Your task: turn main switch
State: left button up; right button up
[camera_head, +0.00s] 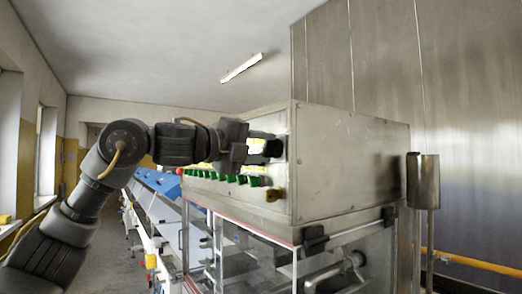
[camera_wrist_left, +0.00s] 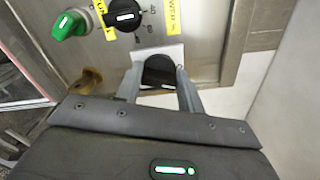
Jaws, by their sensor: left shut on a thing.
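The main switch is a black rotary knob on a pale plate on the steel control panel (camera_wrist_left: 205,50). In the left wrist view the knob (camera_wrist_left: 160,72) sits between the two fingers of my left gripper (camera_wrist_left: 159,84), which is shut on it. In the head view my left gripper (camera_head: 262,148) reaches in from the left to the end of the steel cabinet (camera_head: 345,160), and the black knob (camera_head: 274,148) shows at its tip. The knob's exact angle is hard to read. My right gripper is not in view.
A row of green knobs (camera_head: 215,178) and a red button (camera_head: 179,171) lie along the panel's lower edge. A brass-coloured part (camera_head: 275,194) sticks out below the gripper. The wrist view shows a scaled black dial (camera_wrist_left: 124,14), a green knob (camera_wrist_left: 68,25) and a yellow label (camera_wrist_left: 172,15).

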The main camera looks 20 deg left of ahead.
pick_arm(q)
jog(key=shift+f+n+b, duration=0.1)
jog(key=shift+n+b, duration=0.25)
jog(key=shift+n, duration=1.75)
jog(key=o, duration=1)
jog(key=shift+w, duration=0.1)
jog(key=b+v, duration=0.4)
jog(key=v, duration=0.7)
